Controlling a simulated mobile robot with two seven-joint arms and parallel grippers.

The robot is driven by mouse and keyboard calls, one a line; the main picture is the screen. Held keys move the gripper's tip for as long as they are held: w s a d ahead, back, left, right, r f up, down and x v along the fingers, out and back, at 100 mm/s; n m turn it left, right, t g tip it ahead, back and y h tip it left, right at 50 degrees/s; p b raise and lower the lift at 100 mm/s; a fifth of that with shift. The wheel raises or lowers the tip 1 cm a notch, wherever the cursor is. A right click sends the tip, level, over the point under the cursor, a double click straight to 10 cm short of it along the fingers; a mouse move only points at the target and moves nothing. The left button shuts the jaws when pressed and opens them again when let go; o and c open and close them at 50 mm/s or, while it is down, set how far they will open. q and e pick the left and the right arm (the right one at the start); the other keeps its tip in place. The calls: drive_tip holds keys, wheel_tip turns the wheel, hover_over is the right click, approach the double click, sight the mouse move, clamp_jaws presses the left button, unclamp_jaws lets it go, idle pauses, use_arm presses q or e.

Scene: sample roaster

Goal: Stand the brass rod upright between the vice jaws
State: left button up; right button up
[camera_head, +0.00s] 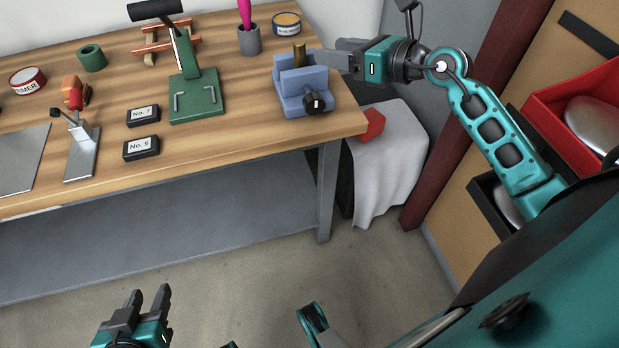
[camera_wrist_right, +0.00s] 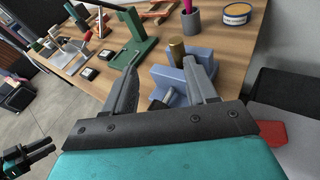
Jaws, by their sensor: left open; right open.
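The brass rod (camera_head: 299,54) stands upright in the blue vice (camera_head: 292,100), its top showing above the jaws. Its lower part is hidden by the jaws. The wrist view also shows the rod (camera_wrist_right: 177,53) and the vice (camera_wrist_right: 166,76). My right gripper (camera_head: 314,57) is open at the vice's right side, with its fingertips close to the rod. In the right wrist view its fingers are spread and empty, with the rod beyond the tips. My left gripper (camera_head: 148,292) is open and empty, low in front of the table.
A green press (camera_head: 192,97) stands left of the vice, with two black number blocks (camera_head: 142,148) beside it. A grey cup (camera_head: 249,40) and a tin (camera_head: 286,23) stand behind. A red object (camera_head: 370,124) lies on a cloth-covered stand at the table's right end.

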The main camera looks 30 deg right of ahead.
drive_tip(key=s+a+f+m+t+y, duration=0.1)
drive_tip(key=s+a+m+t+y, duration=0.15)
drive_tip(key=a+m, duration=0.55)
drive_tip(key=s+a+f+m+g+h, duration=0.2)
drive_tip(key=s+a+f+m+h, duration=0.1)
drive_tip(key=s+f+m, duration=0.4)
drive_tip(key=s+a+f+m+g+h, duration=0.3)
drive_tip(key=s+a+f+m, duration=0.2)
drive_tip(key=f+m, duration=0.8)
drive_tip(key=s+m, duration=0.3)
drive_tip(key=m, duration=0.5)
drive_tip(key=shift+a+f+m, duration=0.2)
drive_tip(key=shift+a+m, duration=0.1)
drive_tip(key=shift+m, duration=0.1)
use_arm(q)
drive_tip(key=shift+r, duration=0.1)
use_arm(e)
drive_tip(key=shift+g, duration=0.25)
